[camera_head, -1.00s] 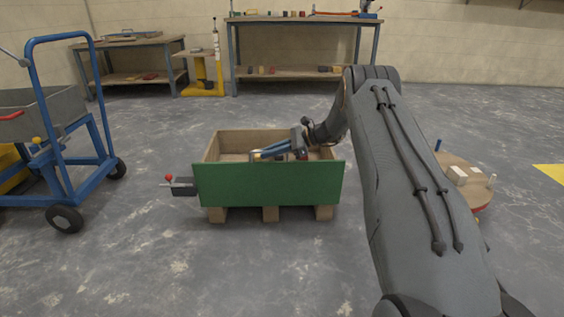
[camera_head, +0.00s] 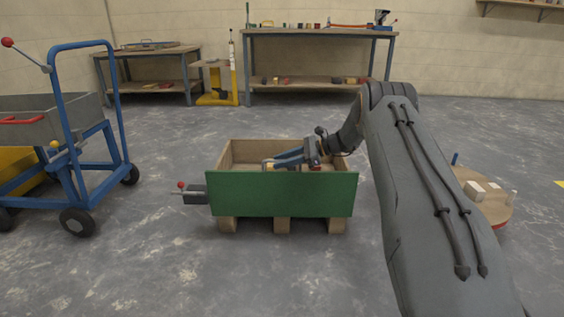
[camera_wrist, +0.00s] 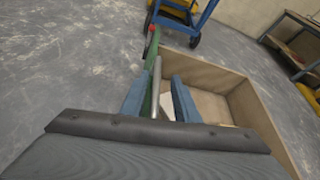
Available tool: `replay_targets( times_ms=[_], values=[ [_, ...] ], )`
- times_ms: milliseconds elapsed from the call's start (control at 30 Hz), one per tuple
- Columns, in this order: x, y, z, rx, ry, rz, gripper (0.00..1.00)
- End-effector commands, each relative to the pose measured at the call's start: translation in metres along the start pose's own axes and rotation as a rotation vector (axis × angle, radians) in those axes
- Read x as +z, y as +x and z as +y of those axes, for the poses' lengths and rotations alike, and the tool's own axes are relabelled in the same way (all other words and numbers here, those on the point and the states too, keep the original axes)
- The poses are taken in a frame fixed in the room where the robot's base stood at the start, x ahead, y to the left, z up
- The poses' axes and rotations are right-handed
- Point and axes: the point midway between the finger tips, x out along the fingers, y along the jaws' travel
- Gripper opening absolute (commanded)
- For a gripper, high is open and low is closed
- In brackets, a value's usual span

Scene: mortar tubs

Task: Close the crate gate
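The wooden crate (camera_head: 226,157) stands on low feet in the middle of the head view. Its green gate (camera_head: 283,195) stands upright across the near side. A grey latch block with a red knob (camera_head: 181,185) sticks out at the gate's left end; the red knob also shows in the wrist view (camera_wrist: 153,28). My gripper (camera_head: 272,163) reaches in from the right, just above and behind the gate's top edge. In the wrist view its blue fingers (camera_wrist: 158,98) are apart, with a grey metal bar (camera_wrist: 157,88) and the gate's green edge (camera_wrist: 150,70) between them. Contact cannot be told.
A blue cart (camera_head: 75,130) with a grey tub stands at left. A round wooden platform (camera_head: 490,205) with small blocks lies at right, behind my arm. Workbenches (camera_head: 320,33) line the back wall. The floor around the crate is clear.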

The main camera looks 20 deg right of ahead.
Motion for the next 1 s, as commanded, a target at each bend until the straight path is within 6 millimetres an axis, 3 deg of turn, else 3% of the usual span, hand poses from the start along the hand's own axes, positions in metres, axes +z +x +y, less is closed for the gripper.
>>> replay_targets(
  times_ms=[267,700,1000],
  values=[
    [0.001,-0.014,0.000,0.000,0.000,0.000,0.28],
    [0.001,-0.076,-0.001,-0.002,0.001,0.000,0.28],
    [0.000,-0.078,-0.001,-0.001,0.000,0.000,0.28]
  ],
)
